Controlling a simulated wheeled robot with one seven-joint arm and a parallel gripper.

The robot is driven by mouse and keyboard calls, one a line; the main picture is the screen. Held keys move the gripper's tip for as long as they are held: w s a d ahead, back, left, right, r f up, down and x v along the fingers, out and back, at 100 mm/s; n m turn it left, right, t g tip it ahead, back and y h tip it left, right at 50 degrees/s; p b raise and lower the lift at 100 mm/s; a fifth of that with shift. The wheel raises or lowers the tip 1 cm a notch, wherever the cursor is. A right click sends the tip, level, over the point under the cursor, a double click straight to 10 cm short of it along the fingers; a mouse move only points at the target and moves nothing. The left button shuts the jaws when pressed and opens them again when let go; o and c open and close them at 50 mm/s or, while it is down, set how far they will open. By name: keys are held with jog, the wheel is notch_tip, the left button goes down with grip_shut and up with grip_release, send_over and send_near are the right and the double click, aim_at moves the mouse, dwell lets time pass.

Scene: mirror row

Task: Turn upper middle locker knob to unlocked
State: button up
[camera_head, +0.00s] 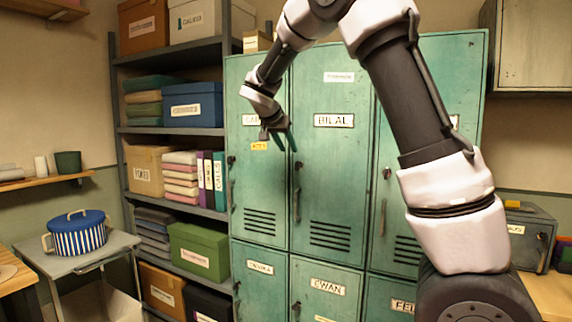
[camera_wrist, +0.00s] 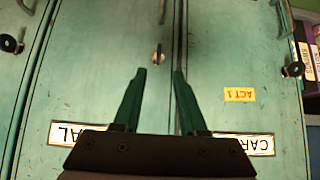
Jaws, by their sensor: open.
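The upper middle locker (camera_head: 333,165) is a green metal door labelled BILAL. Its small knob (camera_head: 298,165) sits near the door's left edge, above a long handle. In the wrist view the picture is upside down, and this knob (camera_wrist: 158,58) shows just beyond and between my fingertips, with a pale, roughly upright part. I cannot tell its exact turn position. My gripper (camera_head: 281,142) is open and empty in front of the lockers, up and left of the knob. In the wrist view my gripper (camera_wrist: 159,72) points toward the knob, with a gap between them.
Upper left locker knob (camera_head: 230,160) and upper right locker knob (camera_head: 387,173) flank it. A yellow ACT 1 tag (camera_wrist: 240,95) is on the left door. Shelves (camera_head: 175,130) with boxes stand left; a cart (camera_head: 90,250) holds a striped blue pot (camera_head: 78,238).

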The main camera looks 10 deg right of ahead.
aim_at(297, 165)
jog(key=x, duration=0.9)
jog(key=shift+w+d+f, duration=0.1)
jog(key=shift+d+f, duration=0.05)
jog(key=shift+d, duration=0.05)
jog(key=shift+c, duration=0.3)
grip_shut()
